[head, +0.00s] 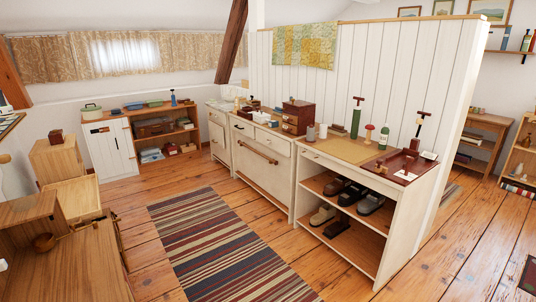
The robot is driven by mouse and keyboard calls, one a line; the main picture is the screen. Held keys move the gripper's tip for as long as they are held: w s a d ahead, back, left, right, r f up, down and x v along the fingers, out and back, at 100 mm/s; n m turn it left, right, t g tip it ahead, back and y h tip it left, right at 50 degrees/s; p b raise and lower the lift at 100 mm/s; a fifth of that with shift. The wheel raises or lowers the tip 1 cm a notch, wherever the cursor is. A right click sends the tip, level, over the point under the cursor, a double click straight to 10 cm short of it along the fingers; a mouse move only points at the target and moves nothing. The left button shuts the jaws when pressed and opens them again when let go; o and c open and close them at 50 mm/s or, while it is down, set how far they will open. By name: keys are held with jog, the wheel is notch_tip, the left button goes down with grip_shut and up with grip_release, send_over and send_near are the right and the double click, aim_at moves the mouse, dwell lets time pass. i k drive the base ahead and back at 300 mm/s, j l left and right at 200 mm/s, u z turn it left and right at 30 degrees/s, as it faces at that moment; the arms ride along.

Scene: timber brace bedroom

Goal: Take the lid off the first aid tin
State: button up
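I cannot single out the first aid tin for certain at this distance. A small whitish object (262,117) lies on the middle white cabinet (262,137) against the panelled partition, too small to identify. A dark red-brown box with small drawers (297,117) stands beside it to the right. A red tray-like board (404,167) with a white label lies at the right end of the counter. My gripper is not in view.
A striped rug (215,240) lies on the open plank floor before the cabinets. Wooden furniture (75,262) fills the lower left. An open shelf unit (345,222) holds several shoes. A low white cupboard (110,148) stands at the back.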

aim_at(261, 114)
jog(key=i+l, duration=0.25)
jog(key=i, duration=0.3)
jog(key=i+l+z, duration=0.1)
jog(key=i, duration=0.4)
jog(key=i+l, duration=0.3)
jog(key=i, duration=0.25)
jog(key=i+l+z, duration=0.1)
jog(key=i, duration=0.45)
jog(key=i+j+z, duration=0.15)
jog(key=i+j, duration=1.4)
jog(key=j, duration=0.35)
jog(key=i+j, duration=0.15)
jog(key=j, duration=0.35)
jog(key=i+j, duration=0.1)
jog(key=j, duration=0.35)
